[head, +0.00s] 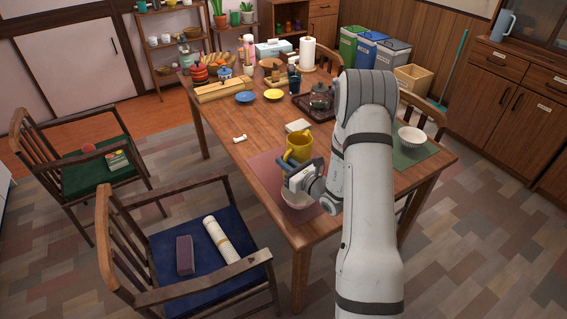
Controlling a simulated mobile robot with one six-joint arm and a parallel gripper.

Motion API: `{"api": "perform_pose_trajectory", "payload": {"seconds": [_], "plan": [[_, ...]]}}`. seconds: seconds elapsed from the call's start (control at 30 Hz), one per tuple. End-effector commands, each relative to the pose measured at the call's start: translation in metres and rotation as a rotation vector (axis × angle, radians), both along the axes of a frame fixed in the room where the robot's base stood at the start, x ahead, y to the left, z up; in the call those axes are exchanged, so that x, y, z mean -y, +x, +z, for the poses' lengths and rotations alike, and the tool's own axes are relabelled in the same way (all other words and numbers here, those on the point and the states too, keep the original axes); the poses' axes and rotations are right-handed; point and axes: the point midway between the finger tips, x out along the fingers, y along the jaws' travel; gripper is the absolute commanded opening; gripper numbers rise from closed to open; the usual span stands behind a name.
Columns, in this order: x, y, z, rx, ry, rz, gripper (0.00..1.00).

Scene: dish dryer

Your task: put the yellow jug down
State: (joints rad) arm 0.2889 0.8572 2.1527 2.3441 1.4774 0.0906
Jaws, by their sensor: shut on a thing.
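The yellow jug (298,146) is upright at the near half of the wooden table, above or at the far part of the pink placemat (263,172). My gripper (289,165) is shut on the jug from the near side. The arm comes in from the lower right. I cannot tell whether the jug's base touches the table, because the gripper hides its lower part.
A tray with a glass teapot (320,97) is farther back. Bare table lies left of the jug, around a small white object (239,139).

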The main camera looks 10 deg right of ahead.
Motion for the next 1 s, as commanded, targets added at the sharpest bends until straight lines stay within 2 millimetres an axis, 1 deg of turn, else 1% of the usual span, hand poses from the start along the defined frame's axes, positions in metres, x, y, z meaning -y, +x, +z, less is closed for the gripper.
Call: {"api": "perform_pose_trajectory", "payload": {"seconds": [0.2,0.23,0.4,0.5,0.7,0.83,0.93,1.0], "plan": [[0.0,0.0,-0.004,0.0,0.0,0.001,0.0],[-0.001,0.0,-0.003,0.0,0.0,0.001,0.13],[-0.001,0.0,-0.003,-0.001,0.0,0.001,0.27],[-0.001,0.0,-0.003,-0.001,0.0,0.001,0.34],[-0.001,0.0,-0.002,-0.001,0.0,0.002,0.34],[0.0,-0.001,0.002,-0.001,0.0,0.001,0.34],[0.008,-0.015,-0.001,-0.003,0.001,0.0,0.34],[0.015,-0.028,-0.001,-0.003,0.002,-0.001,0.34]]}}
